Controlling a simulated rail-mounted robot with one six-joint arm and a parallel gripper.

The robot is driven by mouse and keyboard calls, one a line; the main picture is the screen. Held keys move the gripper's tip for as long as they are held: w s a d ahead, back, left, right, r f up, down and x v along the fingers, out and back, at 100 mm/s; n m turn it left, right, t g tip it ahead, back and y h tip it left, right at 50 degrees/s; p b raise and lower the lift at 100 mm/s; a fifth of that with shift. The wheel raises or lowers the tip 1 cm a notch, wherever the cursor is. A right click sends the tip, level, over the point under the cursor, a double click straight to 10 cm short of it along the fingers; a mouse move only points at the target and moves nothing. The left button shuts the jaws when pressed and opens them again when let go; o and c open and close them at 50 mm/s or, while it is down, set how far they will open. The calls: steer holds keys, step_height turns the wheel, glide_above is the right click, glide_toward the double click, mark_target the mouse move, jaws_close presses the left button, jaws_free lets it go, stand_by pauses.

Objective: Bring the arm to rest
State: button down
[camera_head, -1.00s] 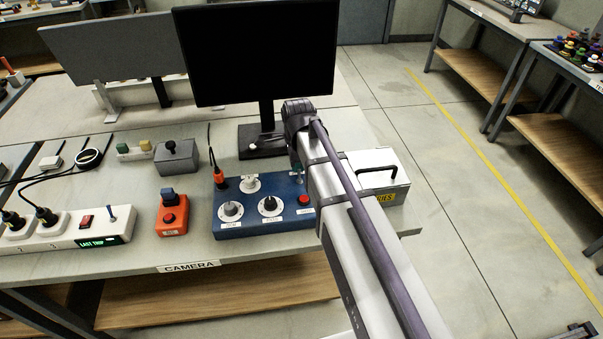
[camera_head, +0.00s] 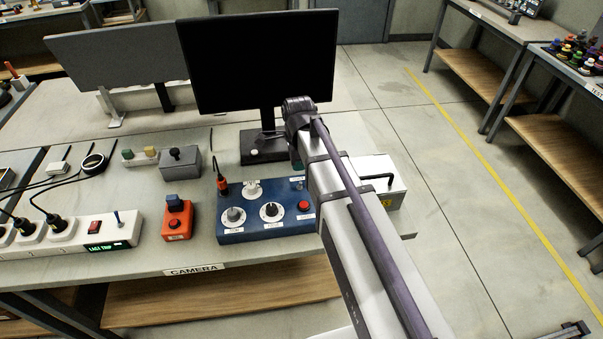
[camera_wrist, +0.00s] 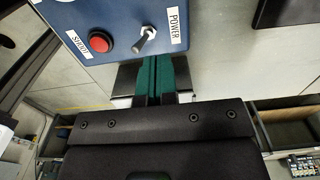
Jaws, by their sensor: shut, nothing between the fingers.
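My gripper (camera_wrist: 160,75) shows in the wrist view with its green-padded fingers shut together and nothing between them. The fingertips are just below the edge of a blue control box (camera_wrist: 110,20), close to its POWER toggle switch (camera_wrist: 146,38) and red SHOOT button (camera_wrist: 101,41). I cannot tell whether they touch the box. In the head view my arm reaches over the right end of the same blue box (camera_head: 262,232). The arm hides most of my gripper there.
A monitor (camera_head: 260,62) stands behind the box. A white case with a black handle (camera_head: 378,182) sits just right of the arm. An orange button box (camera_head: 177,222) and a power strip (camera_head: 75,235) are to the left. Open floor (camera_head: 450,190) lies to the right.

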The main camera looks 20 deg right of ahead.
step_height(320, 180, up, 3)
steer(key=shift+w+f+p, duration=0.1)
steer(key=shift+f+p, duration=0.1)
steer(key=shift+p, duration=0.7)
steer(key=s+n, duration=1.4)
steer(key=n, duration=0.5)
steer(key=shift+s+d, duration=0.15)
steer(key=shift+d, duration=0.15)
